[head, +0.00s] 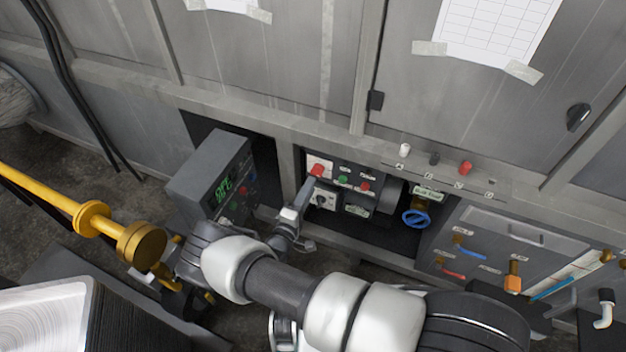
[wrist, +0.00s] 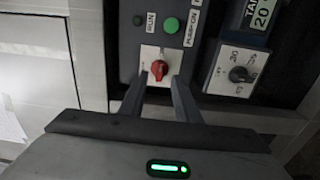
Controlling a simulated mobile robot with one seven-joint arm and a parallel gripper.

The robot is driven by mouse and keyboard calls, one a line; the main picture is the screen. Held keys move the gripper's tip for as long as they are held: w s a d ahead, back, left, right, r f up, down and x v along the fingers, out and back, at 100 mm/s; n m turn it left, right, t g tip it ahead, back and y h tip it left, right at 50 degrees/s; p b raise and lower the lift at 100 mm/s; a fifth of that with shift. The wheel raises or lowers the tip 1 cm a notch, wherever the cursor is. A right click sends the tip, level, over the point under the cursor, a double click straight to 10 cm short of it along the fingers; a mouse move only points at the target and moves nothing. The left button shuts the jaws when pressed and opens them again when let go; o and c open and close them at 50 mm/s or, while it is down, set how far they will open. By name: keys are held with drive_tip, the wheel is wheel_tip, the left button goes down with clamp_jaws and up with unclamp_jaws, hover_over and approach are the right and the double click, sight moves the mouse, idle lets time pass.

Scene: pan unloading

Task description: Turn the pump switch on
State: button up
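A red rotary switch knob (wrist: 158,69) on a white plate is in the wrist view. It also shows in the head view (head: 318,169) at the upper left of the control panel. I take it for the pump switch; its own label is not readable. My gripper (wrist: 159,84) is open, its two fingers apart on either side of the knob's lower part. Contact with the knob cannot be told. In the head view my gripper (head: 302,192) is just in front of the panel, and its fingers partly cover it.
A green button (wrist: 171,25) and a black knob (wrist: 239,74) are close to the switch. A grey box with a green display (head: 222,186) stands left of the panel. A blue valve wheel (head: 416,218) is at its right. The recess frame surrounds the panel.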

drive_tip(key=p+v, duration=0.1)
drive_tip(key=v, duration=1.1)
drive_tip(key=shift+s, duration=0.35)
drive_tip(key=shift+a, duration=0.15)
drive_tip(key=d+r+m+g+h, duration=0.1)
drive_tip(key=d+r+m+g, duration=0.35)
drive_tip(key=r, duration=0.55)
drive_tip(key=d+r+m+g, duration=0.3)
drive_tip(key=d+r+g, duration=0.3)
drive_tip(key=r, duration=0.5)
drive_tip(key=d+r+m+g+h, duration=0.1)
drive_tip(key=d+r+m+g, duration=0.4)
drive_tip(key=r, duration=0.5)
drive_tip(key=s+d+r+m+t+y, duration=0.15)
drive_tip(key=s+d+r+y, duration=0.25)
drive_tip(key=s+r, duration=0.4)
drive_tip(key=s+d+r+t+y, duration=0.2)
drive_tip(key=s+d+r+y, duration=0.3)
drive_tip(key=r, duration=0.5)
wheel_tip(320, 180, up, 19)
drive_tip(key=s+a+p, duration=0.1)
drive_tip(key=p, duration=1.7)
drive_tip(key=shift+s+a+t+h+p, duration=0.2)
drive_tip(key=shift+t+h+p, duration=0.1)
drive_tip(key=shift+h+p, duration=0.1)
